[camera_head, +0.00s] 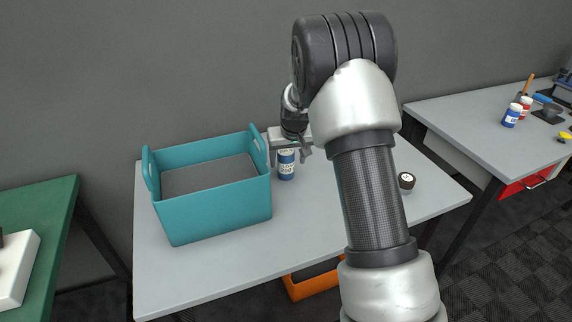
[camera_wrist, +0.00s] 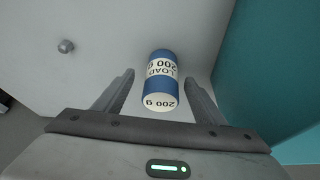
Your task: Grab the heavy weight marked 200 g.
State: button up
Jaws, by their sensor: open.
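The weight (camera_wrist: 161,82) is a blue cylinder with a white label reading "LOAD 200 g", and its end face also reads 200 g. In the head view the weight (camera_head: 286,166) stands upright on the grey table, just right of the teal bin. My gripper (camera_wrist: 160,88) is open, with one finger on each side of the weight in the wrist view. A gap shows between the weight and each finger. In the head view my gripper (camera_head: 290,152) is just above the weight, partly hidden by my arm.
The teal bin (camera_head: 222,209) stands left of the weight, its wall close to my gripper. A small dark round object with a pale top (camera_head: 406,181) is to the right on the grey table (camera_head: 285,245). A second table (camera_head: 470,130) at the right holds jars and tools.

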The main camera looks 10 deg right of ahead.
aim_at(286, 164)
jog(key=x, duration=0.4)
jog(key=shift+w+a+f, duration=0.1)
jog(key=shift+w+a, duration=0.05)
jog(key=shift+a, duration=0.05)
jog(key=c, duration=1.2)
jog(key=shift+c, duration=0.3)
